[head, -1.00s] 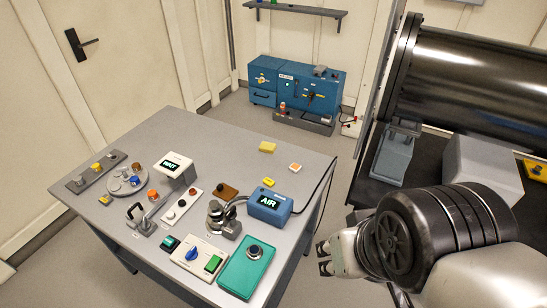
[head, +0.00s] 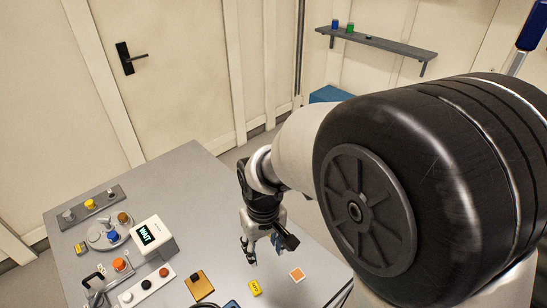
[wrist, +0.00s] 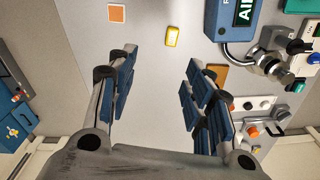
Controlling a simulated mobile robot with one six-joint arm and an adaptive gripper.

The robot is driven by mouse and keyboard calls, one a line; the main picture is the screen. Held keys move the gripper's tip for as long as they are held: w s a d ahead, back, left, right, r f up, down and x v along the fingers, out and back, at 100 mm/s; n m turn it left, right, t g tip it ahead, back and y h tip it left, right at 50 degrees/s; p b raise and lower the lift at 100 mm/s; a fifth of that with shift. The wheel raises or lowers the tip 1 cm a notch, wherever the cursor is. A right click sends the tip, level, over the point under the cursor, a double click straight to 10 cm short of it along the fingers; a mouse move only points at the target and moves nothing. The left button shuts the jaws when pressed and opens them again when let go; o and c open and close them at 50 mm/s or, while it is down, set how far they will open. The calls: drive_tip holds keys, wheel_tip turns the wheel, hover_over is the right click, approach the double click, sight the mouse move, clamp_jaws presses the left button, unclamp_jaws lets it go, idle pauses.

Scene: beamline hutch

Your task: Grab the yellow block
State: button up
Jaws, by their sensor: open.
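My gripper (head: 262,248) is open and hangs over the table's far right part. In the wrist view its two blue-padded fingers (wrist: 158,64) stand wide apart with bare table between them. The plain yellow block near the table's back edge in the earlier head frame does not show now; my arm or gripper probably hides it. A small yellow piece with a pale marked face (head: 255,288) lies on the table nearer than the gripper. In the wrist view it (wrist: 172,37) is beyond the fingertips, apart from them.
An orange-and-white square block (head: 297,274) lies to the right of the small yellow piece. A brown pad (head: 199,286), the WAIT display box (head: 152,238) and a button strip (head: 146,286) stand to the left. The blue AIR box (wrist: 232,18) shows in the wrist view.

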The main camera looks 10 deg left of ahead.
hover_over(256, 288)
wheel_tip(256, 288, down, 4)
drive_tip(key=shift+n, duration=0.3)
wheel_tip(256, 288, down, 11)
drive_tip(key=b, duration=0.3)
drive_tip(key=shift+w+b, duration=0.15)
drive_tip(key=shift+b, duration=0.15)
drive_tip(key=shift+f+b, duration=1.15)
drive_tip(key=shift+f, duration=1.75)
drive_tip(key=shift+c, duration=0.2)
drive_tip(key=c, duration=0.8)
